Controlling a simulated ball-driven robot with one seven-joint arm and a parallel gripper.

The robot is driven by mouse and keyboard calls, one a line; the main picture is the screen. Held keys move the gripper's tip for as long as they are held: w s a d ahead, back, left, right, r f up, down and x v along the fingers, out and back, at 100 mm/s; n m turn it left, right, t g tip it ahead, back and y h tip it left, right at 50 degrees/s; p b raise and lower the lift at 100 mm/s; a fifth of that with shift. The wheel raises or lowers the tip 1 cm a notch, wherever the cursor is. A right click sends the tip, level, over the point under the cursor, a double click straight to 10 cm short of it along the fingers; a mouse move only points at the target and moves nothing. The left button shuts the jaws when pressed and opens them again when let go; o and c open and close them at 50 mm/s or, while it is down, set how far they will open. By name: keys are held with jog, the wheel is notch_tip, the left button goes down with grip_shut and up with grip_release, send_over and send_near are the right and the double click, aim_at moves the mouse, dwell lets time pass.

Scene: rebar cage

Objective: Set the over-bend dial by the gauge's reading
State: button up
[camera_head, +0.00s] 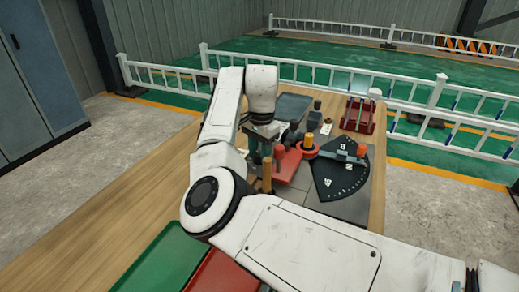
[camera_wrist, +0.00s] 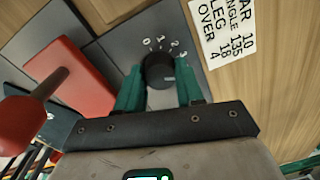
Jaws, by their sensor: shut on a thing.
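The over-bend dial (camera_wrist: 158,68) is a dark round knob on a grey plate in the wrist view. White numerals, among them 0, 1, 2 and 3, curve around its far side. A pale mark shows on the knob's right side; its exact setting is hard to read. My gripper (camera_wrist: 160,88) has its green fingers closed on both sides of the knob. A white card (camera_wrist: 226,32) beside it shows 10, 135, 18 and OVER 4, partly cut off. In the head view, a black fan-shaped angle scale (camera_head: 336,184) has white marks; its reading is too small to tell.
A red block (camera_wrist: 68,72) with a red-knobbed lever (camera_wrist: 25,112) stands left of my gripper. A yellow post (camera_head: 308,142) and an orange-knobbed arm (camera_head: 362,150) stand by the scale. A green tray (camera_head: 170,258) and a red tray (camera_head: 225,275) lie at the front.

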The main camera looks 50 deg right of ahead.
jog(key=n+p, duration=0.2)
jog(key=p, duration=0.1)
jog(key=shift+s+r, duration=0.1)
jog(key=shift+r, duration=0.25)
jog(key=n+p, duration=0.3)
jog(key=p, duration=0.2)
jog(key=shift+d+n+p, duration=0.1)
jog(key=shift+n+p, duration=0.2)
jog(key=n+p, duration=0.3)
jog(key=shift+f+p, duration=0.15)
jog(key=shift+p, duration=0.15)
jog(key=shift+f+n+y+p, duration=0.1)
jog(key=shift+n+y+p, duration=0.2)
jog(key=shift+n+p, duration=0.8)
jog(key=shift+f+n, duration=0.1)
jog(key=shift+n, duration=0.2)
jog(key=o, duration=1)
jog(key=shift+o, duration=0.2)
